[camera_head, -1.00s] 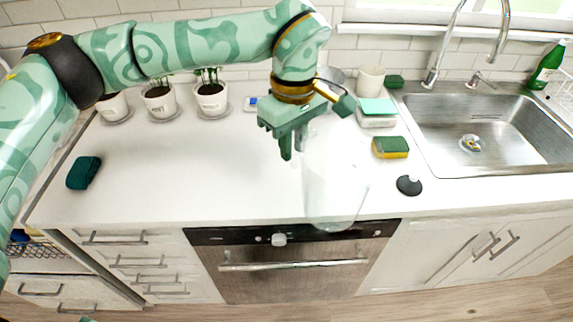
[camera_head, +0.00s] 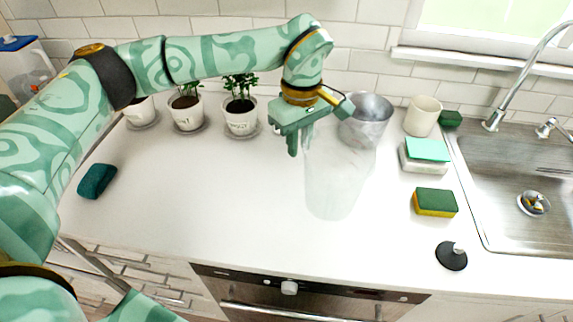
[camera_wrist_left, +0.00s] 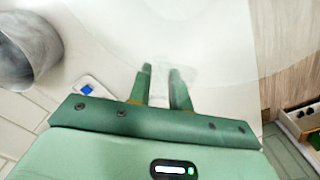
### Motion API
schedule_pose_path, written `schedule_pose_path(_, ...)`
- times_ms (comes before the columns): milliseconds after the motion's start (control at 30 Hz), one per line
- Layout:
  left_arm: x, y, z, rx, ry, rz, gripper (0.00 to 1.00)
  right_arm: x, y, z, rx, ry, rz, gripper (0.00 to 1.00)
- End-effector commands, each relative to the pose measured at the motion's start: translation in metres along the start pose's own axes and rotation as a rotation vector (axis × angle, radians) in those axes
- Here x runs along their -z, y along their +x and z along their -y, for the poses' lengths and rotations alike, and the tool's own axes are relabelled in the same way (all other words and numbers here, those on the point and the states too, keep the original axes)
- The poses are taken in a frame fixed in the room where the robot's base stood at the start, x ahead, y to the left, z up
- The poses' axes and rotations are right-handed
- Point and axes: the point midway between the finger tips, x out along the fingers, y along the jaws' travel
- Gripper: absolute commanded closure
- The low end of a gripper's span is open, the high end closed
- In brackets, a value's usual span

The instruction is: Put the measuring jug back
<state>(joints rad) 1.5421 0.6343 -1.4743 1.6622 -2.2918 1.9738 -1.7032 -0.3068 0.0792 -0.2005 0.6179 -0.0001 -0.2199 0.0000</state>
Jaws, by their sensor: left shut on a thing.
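The measuring jug (camera_head: 335,185) is clear and very faint in the head view, hanging below and right of my left gripper (camera_head: 299,143). My left gripper is shut on it, with the jug seen over the white countertop (camera_head: 235,195). I cannot tell whether its base touches the counter. In the left wrist view the two fingers of my left gripper (camera_wrist_left: 161,82) close on a clear part of the jug (camera_wrist_left: 205,40), whose pale wall spreads around them. My right gripper is not in view.
A grey metal pot (camera_head: 368,122) stands just right of my left gripper, with a cream cup (camera_head: 423,116) beyond. Potted plants (camera_head: 240,115) line the wall. Sponges (camera_head: 434,203) and a black round thing (camera_head: 452,256) lie before the sink (camera_head: 500,225). The counter's left middle is clear.

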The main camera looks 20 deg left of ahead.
Motion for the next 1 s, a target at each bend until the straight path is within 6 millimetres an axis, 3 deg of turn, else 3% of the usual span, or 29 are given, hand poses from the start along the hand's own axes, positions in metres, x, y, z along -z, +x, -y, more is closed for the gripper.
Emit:
schedule_pose_path(100,0.022,0.029,0.005,0.005,-0.003,0.003,1.00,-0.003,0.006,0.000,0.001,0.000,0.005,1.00)
schedule_pose_path(200,0.034,0.043,0.006,0.003,-0.001,0.002,1.00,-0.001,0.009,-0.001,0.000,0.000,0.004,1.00)
schedule_pose_path(367,0.043,0.053,0.007,0.001,0.000,0.001,1.00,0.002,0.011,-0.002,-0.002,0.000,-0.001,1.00)
schedule_pose_path(600,0.049,0.089,0.009,0.003,0.003,0.002,1.00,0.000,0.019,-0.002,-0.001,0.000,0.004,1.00)
schedule_pose_path(1000,0.050,0.093,0.009,0.001,0.002,0.000,1.00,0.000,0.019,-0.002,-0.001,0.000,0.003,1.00)
